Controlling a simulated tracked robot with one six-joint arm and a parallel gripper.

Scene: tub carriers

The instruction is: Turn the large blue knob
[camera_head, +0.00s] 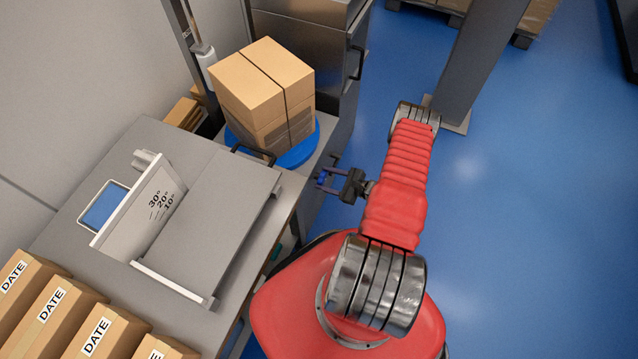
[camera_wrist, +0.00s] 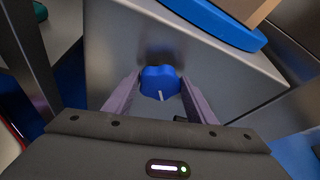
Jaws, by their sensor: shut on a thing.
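The large blue knob (camera_wrist: 158,82) sits on the grey metal front panel (camera_wrist: 195,65) of a unit, with a white pointer line towards its lower edge in the wrist view. In the head view only a small bit of the knob (camera_head: 322,177) shows at my gripper's tips. My gripper (camera_head: 333,178) reaches left to the panel from the arm. In the wrist view my gripper's two fingers (camera_wrist: 158,90) stand on either side of the knob and are shut on it.
A blue round platform (camera_head: 303,151) on top of the unit carries a cardboard box (camera_head: 262,90). A grey bench (camera_head: 110,165) with a hinged-looking machine stands left. Several DATE boxes (camera_head: 48,317) lie lower left. A grey post (camera_head: 475,65) stands behind my arm.

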